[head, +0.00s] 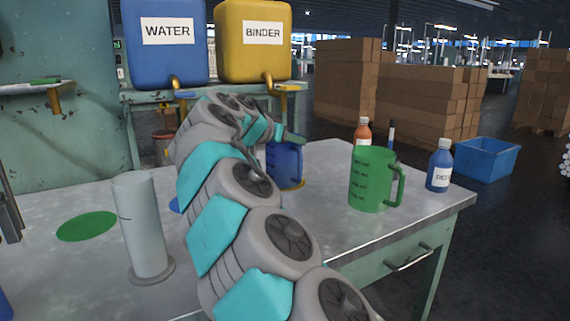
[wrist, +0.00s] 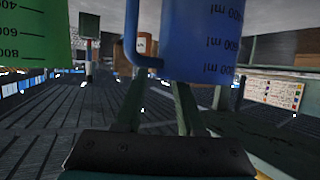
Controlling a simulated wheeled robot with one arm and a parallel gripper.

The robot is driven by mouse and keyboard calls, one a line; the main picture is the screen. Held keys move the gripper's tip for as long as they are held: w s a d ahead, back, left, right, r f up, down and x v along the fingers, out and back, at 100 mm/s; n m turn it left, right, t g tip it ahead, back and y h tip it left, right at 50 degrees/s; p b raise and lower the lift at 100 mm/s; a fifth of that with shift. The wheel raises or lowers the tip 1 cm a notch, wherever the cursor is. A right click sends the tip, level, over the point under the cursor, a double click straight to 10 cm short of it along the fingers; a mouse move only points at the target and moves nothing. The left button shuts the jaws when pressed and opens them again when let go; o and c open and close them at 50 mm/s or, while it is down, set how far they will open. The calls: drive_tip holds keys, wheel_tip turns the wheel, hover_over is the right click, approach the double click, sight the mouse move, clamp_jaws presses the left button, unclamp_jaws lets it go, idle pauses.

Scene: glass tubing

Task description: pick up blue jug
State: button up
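The blue jug (head: 287,168) stands upright on the table in the head view, partly hidden behind my arm. In the wrist view the jug (wrist: 200,42) appears upside down, with its handle (wrist: 132,35) toward the picture's left. My gripper (head: 292,137) is by the jug's upper part in the head view. In the wrist view its two fingers (wrist: 158,90) are spread, with a visible gap between them, near the jug's rim and handle. They do not appear closed on anything; whether they touch the jug cannot be told.
A green jug (head: 370,180) stands to the right, with a blue bottle (head: 440,167) and an orange bottle (head: 363,133) nearby. A grey cylinder (head: 143,228) stands at left beside a green disc (head: 87,226). Water (head: 165,45) and binder (head: 252,45) tanks are behind.

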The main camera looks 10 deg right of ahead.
drive_tip(key=shift+x, duration=0.8)
clamp_jaws()
idle(0.8)
